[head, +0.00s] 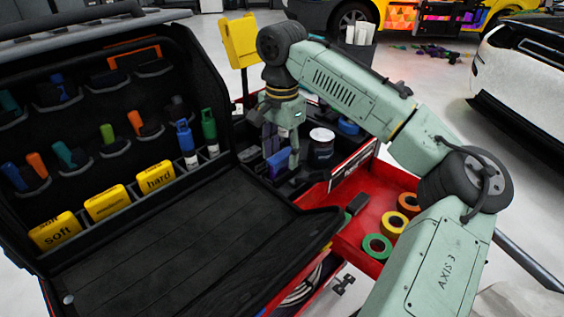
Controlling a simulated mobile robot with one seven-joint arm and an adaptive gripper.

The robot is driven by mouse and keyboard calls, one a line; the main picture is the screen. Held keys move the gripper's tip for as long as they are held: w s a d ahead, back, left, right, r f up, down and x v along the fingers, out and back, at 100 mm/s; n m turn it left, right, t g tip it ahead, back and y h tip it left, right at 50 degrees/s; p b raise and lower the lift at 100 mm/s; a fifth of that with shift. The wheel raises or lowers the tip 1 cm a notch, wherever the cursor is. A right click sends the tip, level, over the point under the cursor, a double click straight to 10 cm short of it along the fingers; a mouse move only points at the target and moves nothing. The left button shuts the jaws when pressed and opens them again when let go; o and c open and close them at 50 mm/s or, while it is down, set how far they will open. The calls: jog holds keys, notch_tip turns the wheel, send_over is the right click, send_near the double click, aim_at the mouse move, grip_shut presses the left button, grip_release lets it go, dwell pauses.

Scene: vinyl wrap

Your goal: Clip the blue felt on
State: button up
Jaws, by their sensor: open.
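My gripper (282,152) points down over the black tray area at the right of the open case. Its fingers are small here and partly lost against the dark bins; it looks open, with nothing clearly held. No piece can be clearly picked out as the blue felt. Yellow squeegee cards stand in a row in the case: one marked "soft" (55,231), a middle one (107,204) and one marked "hard" (156,177). Another yellow card (240,41) stands upright on a post behind my gripper.
The case lid (95,120) holds several coloured tools in pockets. A blue bottle (186,140) and a green bottle (209,128) stand by my gripper. A white-lidded jar (321,142) is close on its right. Tape rolls (377,247) lie in the red tray. The black case floor (190,235) is clear.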

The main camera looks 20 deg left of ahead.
notch_tip(320, 180, up, 12)
dwell(0.4)
